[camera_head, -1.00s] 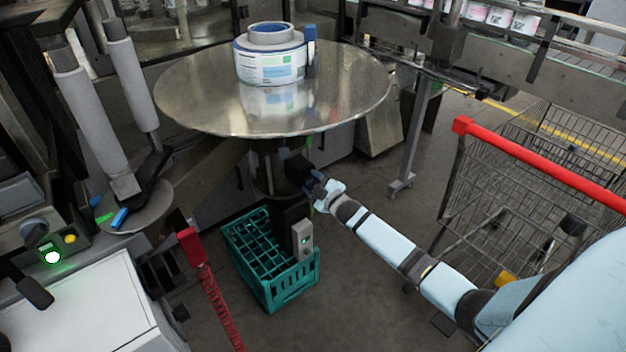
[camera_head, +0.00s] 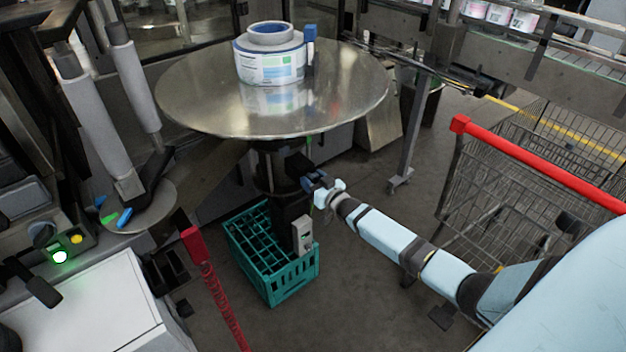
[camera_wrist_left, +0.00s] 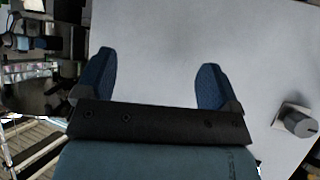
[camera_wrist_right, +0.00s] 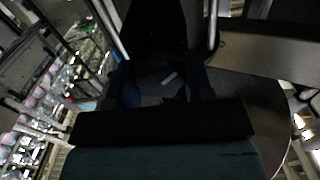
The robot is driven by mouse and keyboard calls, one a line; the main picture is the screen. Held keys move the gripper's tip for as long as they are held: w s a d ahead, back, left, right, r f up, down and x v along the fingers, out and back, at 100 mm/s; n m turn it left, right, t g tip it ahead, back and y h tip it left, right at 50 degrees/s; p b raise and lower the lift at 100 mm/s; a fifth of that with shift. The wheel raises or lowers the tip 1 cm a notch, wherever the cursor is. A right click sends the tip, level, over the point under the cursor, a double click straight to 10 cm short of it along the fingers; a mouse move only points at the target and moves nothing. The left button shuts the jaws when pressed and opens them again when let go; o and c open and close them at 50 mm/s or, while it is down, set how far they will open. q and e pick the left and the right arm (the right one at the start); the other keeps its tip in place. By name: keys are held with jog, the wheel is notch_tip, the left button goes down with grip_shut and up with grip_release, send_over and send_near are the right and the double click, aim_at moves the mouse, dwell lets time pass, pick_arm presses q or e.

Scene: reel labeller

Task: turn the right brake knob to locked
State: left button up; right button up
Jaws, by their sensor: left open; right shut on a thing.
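My right gripper (camera_head: 314,182) is beside the column under the round steel table (camera_head: 200,105). In the right wrist view, its fingers (camera_wrist_right: 163,88) are shut on a dark round knob (camera_wrist_right: 165,75) with a small pale mark on its face. I take this to be the right brake knob; the gripper and shadow hide much of it, and the mark's meaning cannot be read. In the left wrist view, my left gripper (camera_wrist_left: 152,88) is open and empty in front of a plain pale surface. A grey knob (camera_wrist_left: 298,122) stands at the right of that view.
A labelled reel (camera_head: 270,68) sits on the steel table. A teal crate (camera_head: 285,285) stands on the floor below. A wire cart with a red handle (camera_head: 540,165) is at the right.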

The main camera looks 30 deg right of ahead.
jog(key=shift+m, duration=0.9)
jog(key=o, duration=0.9)
jog(key=shift+s, duration=0.1)
jog(key=s, duration=0.9)
jog(key=s+d, duration=0.1)
jog(key=s, duration=0.3)
jog(key=shift+s+p, duration=0.3)
jog(key=shift+p, duration=0.05)
